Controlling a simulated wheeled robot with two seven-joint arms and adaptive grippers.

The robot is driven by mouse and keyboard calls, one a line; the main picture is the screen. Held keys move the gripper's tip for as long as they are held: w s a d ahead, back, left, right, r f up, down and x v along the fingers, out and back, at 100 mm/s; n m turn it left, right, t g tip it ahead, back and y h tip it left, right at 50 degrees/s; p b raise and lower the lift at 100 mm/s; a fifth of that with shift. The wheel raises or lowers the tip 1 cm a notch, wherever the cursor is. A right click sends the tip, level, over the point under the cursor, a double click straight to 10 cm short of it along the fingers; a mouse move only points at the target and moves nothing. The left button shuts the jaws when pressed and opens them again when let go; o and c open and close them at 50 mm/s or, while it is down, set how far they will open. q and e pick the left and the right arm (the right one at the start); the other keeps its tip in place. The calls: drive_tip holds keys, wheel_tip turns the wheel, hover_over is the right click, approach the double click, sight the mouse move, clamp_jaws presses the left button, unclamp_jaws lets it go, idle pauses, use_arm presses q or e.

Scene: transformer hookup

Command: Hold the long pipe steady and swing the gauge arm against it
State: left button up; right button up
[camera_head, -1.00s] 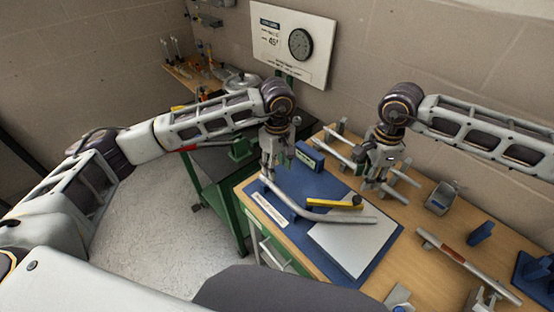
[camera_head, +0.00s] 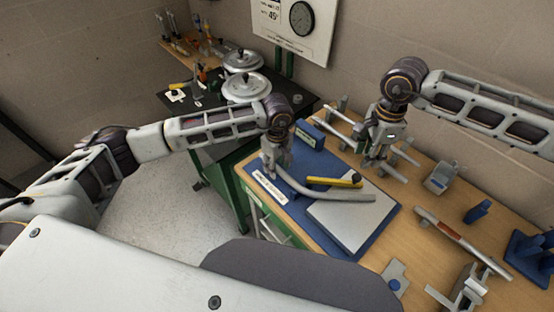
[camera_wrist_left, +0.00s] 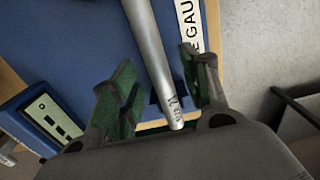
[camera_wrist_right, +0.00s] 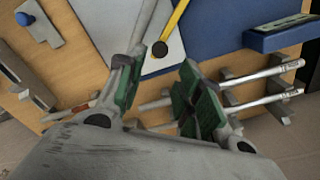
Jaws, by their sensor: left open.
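A long, bent grey pipe (camera_head: 318,193) lies across the blue gauge board (camera_head: 345,244) and its pale plate. The yellow gauge arm (camera_head: 330,181), with a black knob, lies just behind the pipe, close to it. My left gripper (camera_head: 272,168) is at the pipe's left end. In the left wrist view the pipe (camera_wrist_left: 150,50) runs between the spread fingers (camera_wrist_left: 165,90), with its marked end near the palm. My right gripper (camera_head: 372,160) is open and empty above the table near the rack. In the right wrist view its fingers (camera_wrist_right: 160,88) are apart, with pipe and gauge arm ahead.
Straight pipes (camera_head: 342,117) lie on a rack beside my right gripper. A grey box (camera_head: 441,178), a red-marked pipe (camera_head: 450,235), blue stands (camera_head: 532,249) and a grey clamp (camera_head: 466,290) occupy the table's right side. A dark bench with round metal parts (camera_head: 246,88) stands behind left.

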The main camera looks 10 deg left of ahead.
use_arm(q)
drive_tip(key=shift+f, duration=0.2)
drive_tip(key=shift+c, duration=0.5)
clamp_jaws()
use_arm(e)
drive_tip(key=shift+o, duration=1.3)
